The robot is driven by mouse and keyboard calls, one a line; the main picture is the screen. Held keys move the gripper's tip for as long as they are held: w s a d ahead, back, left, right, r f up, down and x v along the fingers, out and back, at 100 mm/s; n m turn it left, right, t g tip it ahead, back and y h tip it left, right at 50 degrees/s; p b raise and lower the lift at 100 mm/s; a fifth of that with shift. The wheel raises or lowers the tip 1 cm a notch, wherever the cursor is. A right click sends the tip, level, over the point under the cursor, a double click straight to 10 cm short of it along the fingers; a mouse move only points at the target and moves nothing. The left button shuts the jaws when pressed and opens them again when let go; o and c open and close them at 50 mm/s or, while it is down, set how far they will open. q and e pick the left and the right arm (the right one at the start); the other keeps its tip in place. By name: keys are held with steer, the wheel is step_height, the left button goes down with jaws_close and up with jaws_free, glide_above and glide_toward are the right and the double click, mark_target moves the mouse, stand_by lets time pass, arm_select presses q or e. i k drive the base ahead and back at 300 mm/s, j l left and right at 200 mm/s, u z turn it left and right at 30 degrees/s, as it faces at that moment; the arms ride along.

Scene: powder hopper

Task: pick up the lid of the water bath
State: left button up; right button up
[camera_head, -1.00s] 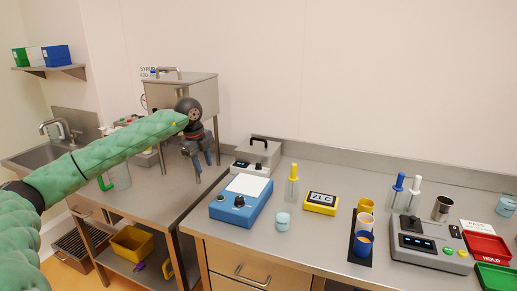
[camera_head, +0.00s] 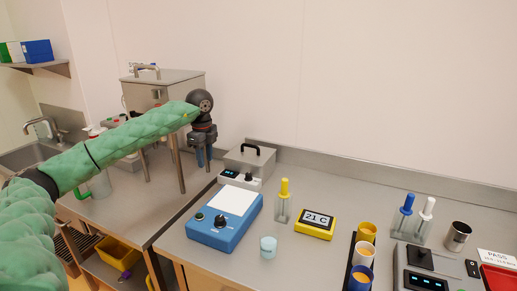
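The water bath (camera_head: 229,178) is a small steel box with a dark display and knob on its front, at the back of the bench. Its lid (camera_head: 240,160) is a grey metal cover with a black arched handle (camera_head: 258,147), and it sits on the bath. My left gripper (camera_head: 204,164) points down, to the left of the lid and apart from it. Its dark blue fingers look parted with nothing between them. My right gripper is not in view.
A blue stirrer with a white plate (camera_head: 226,214) stands in front of the bath. A steel hopper (camera_head: 165,95) stands behind my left arm.

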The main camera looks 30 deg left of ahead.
mark_target(253, 154)
steer(key=i, duration=0.9)
